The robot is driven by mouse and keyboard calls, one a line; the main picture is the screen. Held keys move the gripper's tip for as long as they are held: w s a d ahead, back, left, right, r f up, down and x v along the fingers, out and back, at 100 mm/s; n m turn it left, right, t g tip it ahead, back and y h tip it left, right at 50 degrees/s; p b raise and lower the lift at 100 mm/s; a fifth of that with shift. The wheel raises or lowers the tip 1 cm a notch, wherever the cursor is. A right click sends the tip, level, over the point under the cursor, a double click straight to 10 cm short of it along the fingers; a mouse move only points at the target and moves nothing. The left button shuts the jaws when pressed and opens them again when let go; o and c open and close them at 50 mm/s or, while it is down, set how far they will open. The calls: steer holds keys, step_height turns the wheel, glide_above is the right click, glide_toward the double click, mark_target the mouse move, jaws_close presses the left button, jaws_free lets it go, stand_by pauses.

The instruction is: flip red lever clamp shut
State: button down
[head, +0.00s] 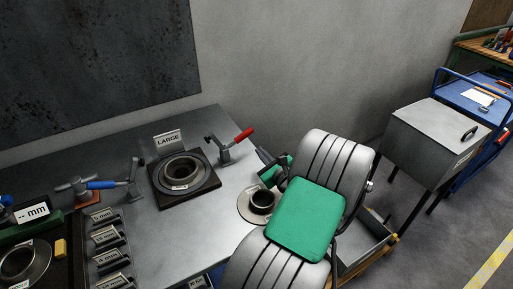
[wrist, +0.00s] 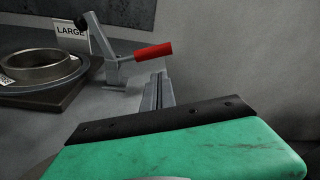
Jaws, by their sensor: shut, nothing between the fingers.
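The red lever clamp (head: 232,147) stands on the metal bench, right of the black block with the LARGE sign. In the wrist view its red handle (wrist: 153,52) points right and slightly up, and its grey arm with a dark tip rises to the left, clear of the ring. My gripper (head: 268,158) is shut and empty, in front of the clamp and to its right in the head view. In the wrist view my gripper (wrist: 160,78) shows below the red handle; whether they touch I cannot tell.
A metal ring (head: 181,172) sits on the black block beside the clamp. A blue-handled clamp (head: 100,184) and several labelled holders stand to the left. A round flanged part (head: 262,200) lies near my arm. A grey box (head: 436,135) stands at the right.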

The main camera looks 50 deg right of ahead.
steer(key=p+x, duration=0.1)
steer(key=x, duration=0.8)
steer(key=shift+r, duration=0.2)
